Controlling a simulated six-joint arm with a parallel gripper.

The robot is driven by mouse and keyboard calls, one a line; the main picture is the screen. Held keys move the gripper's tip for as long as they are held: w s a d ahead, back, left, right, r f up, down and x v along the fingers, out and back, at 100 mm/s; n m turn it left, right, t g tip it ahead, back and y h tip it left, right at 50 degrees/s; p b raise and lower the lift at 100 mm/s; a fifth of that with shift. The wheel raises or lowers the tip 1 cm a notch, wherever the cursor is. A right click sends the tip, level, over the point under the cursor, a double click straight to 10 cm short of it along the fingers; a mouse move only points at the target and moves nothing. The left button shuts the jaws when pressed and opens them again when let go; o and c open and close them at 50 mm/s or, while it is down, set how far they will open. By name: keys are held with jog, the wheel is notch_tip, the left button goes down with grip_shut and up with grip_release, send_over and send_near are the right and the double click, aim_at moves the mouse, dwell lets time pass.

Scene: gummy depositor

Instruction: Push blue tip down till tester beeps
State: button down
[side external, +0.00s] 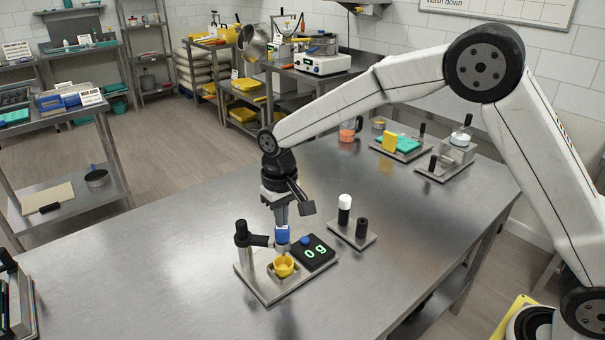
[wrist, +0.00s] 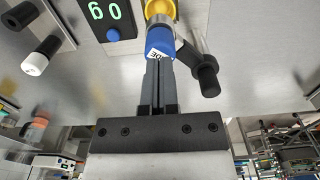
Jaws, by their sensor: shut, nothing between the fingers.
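The blue tip (side external: 282,235) stands above a yellow cup (side external: 284,266) on the tester's metal base (side external: 262,288). The tester's black display box (side external: 314,252) reads 0 g and has a blue button (side external: 304,240). My gripper (side external: 282,224) is shut and empty, pointing down at the top of the blue tip. Its fingertips (wrist: 159,62) look at or very near the tip; I cannot tell if they touch.
A small stand with a white-topped post (side external: 344,203) and a black post (side external: 362,229) is right of the tester. Stands with a teal pad (side external: 398,144) and a clear block (side external: 458,150) are farther back.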

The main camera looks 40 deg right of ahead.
jog(key=shift+f, duration=1.2)
jog(key=shift+r, duration=3.55)
jog(key=shift+s+d, duration=0.3)
jog(key=shift+d, duration=0.1)
jog(key=s+d+f+t, duration=0.1)
jog(key=s+d+f, duration=0.2)
jog(key=s+d, duration=0.3)
jog(key=s+d+f+t, duration=0.1)
jog(key=s+d+f, duration=0.2)
jog(key=s, duration=1.1)
jog(key=d, duration=0.3)
jog(key=shift+s+t, duration=0.15)
jog(key=shift+t, duration=0.15)
